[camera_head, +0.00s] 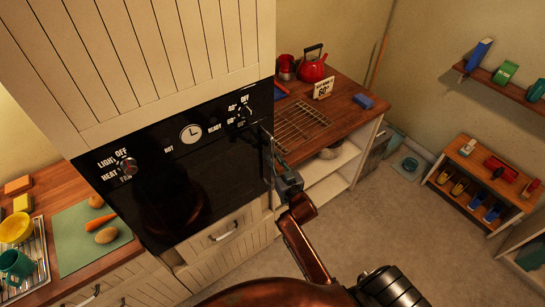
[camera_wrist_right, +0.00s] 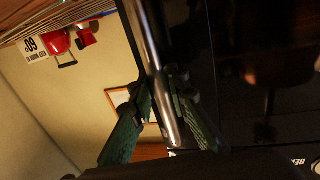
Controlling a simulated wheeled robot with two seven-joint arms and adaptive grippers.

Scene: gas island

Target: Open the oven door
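The oven (camera_head: 190,175) is a black glossy front set in pale panelled cabinetry in the head view, with a clock and two knobs on top. Its door shows no clear gap. The door handle (camera_wrist_right: 150,50) is a silver bar crossing the right wrist view beside the dark door glass. My right gripper (camera_head: 274,150) is at the oven's right edge; in the right wrist view, its two green-grey fingers (camera_wrist_right: 162,95) lie close on either side of the bar and appear shut on it. The fingertips are small and partly hidden in the head view. My left gripper is out of view.
A wooden counter (camera_head: 348,110) with a wire rack, red kettle (camera_head: 313,66) and sign (camera_head: 323,88) lies right of the oven. A drawer (camera_head: 222,232) sits below. A green board (camera_head: 82,236) with vegetables is at left. The floor (camera_head: 400,220) at right is open before low shelves.

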